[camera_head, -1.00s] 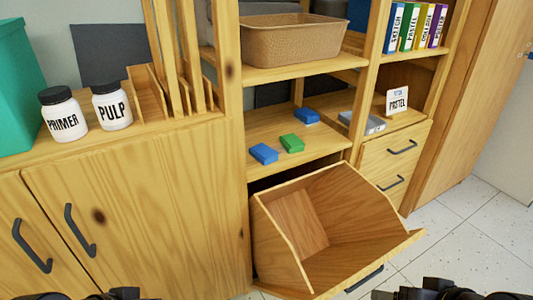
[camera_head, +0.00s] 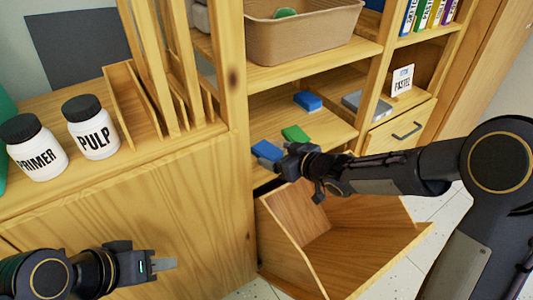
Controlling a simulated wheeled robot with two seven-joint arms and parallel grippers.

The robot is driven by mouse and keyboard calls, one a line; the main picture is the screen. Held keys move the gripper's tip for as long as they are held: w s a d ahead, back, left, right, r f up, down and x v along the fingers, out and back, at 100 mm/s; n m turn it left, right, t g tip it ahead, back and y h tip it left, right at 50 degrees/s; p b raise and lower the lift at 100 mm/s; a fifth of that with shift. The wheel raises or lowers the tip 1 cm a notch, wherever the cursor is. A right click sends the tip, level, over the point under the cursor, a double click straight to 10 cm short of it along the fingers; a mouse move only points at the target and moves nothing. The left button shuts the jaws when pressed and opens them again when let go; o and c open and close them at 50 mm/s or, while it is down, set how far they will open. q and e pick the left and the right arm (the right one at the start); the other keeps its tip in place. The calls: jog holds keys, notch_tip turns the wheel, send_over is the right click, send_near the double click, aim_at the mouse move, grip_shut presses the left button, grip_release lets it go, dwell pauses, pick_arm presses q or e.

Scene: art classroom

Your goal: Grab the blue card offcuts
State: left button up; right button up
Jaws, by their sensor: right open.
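One blue card offcut block (camera_head: 267,150) lies at the front left edge of the middle shelf. Another blue block (camera_head: 308,101) lies further back on the same shelf. My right gripper (camera_head: 282,165) reaches in from the right, open, at the shelf's front edge just below and beside the front blue block. Part of that block's right end is close to the fingers, and I cannot tell whether they touch. My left gripper (camera_head: 163,265) is low at the left, in front of the cabinet door, away from the blocks. Its fingers look close together, but their gap is unclear.
A green block (camera_head: 295,134) lies between the blue ones. A grey block (camera_head: 366,104) sits by the PASTEL sign (camera_head: 402,80). A tilted-open wooden bin (camera_head: 345,245) is below the shelf. A brown basket (camera_head: 305,35) is above. PRIMER (camera_head: 37,150) and PULP (camera_head: 91,127) jars stand left.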

aim_at(266, 150)
jog(key=b+x, duration=0.1)
jog(key=x, duration=0.3)
jog(key=shift+d+f, duration=0.15)
jog(key=shift+f, duration=0.05)
jog(key=shift+w+a+f+b, duration=0.1)
jog(key=shift+w+a+b, duration=0.25)
jog(key=shift+w, duration=0.1)
jog(key=c, duration=1)
